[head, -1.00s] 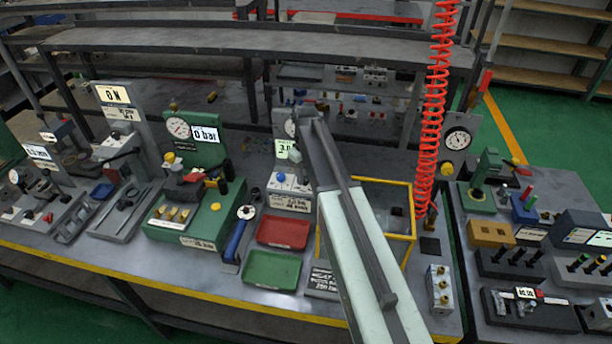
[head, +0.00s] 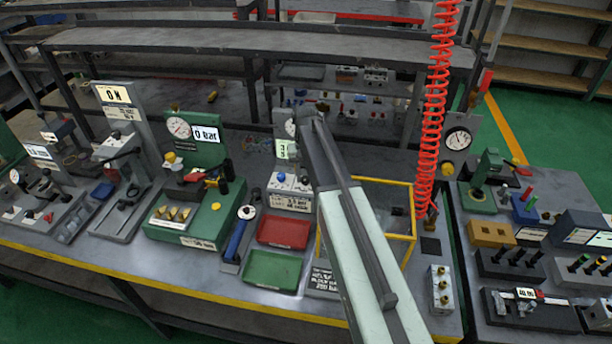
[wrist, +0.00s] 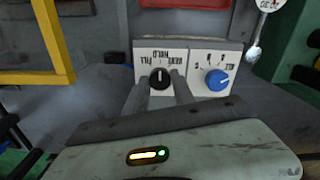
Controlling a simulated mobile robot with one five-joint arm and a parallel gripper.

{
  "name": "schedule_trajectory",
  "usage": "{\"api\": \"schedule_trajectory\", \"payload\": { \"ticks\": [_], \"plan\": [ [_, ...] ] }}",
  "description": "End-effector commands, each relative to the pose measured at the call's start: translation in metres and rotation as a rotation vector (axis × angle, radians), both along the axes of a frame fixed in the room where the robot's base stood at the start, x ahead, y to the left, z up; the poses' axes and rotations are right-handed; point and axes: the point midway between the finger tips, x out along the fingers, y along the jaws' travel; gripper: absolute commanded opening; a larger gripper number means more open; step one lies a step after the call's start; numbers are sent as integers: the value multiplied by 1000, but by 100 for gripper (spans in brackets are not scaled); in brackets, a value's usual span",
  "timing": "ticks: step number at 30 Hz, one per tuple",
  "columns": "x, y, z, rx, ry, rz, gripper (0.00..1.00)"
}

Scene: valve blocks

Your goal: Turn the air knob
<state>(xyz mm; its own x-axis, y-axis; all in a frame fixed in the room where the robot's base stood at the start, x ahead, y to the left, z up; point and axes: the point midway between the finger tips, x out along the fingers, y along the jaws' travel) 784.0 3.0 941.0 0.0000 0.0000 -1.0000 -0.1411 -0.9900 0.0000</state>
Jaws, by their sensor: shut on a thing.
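A black knob (wrist: 159,78) sits on a white panel marked FILL, HOLD and VENT, upside down in the wrist view. My gripper (wrist: 160,88) has one finger on each side of this knob and is shut on it. A blue knob (wrist: 217,80) stands beside it, to the right in the wrist view and apart from the fingers. In the head view the blue knob (head: 280,177) shows on the station's white box, and my arm comes down in front of its right side. The fingertips are hard to make out there.
A small green display (head: 285,149) stands behind the knobs. A red tray (head: 284,231) and a green tray (head: 272,269) lie in front. A yellow frame (head: 413,215) stands to the right, near a red coiled hose (head: 432,110). A green gauge station (head: 205,205) stands left.

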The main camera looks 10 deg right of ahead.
Motion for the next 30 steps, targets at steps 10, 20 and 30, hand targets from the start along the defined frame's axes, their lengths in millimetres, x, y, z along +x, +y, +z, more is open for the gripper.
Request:
{"api": "schedule_trajectory", "payload": {
  "ticks": [10,20,30],
  "plan": [
    [0,0,0,1,1,-28,0],
    [0,0,0,0,1,-27,52],
    [0,-1,4,0,0,-28,52]
  ]
}}
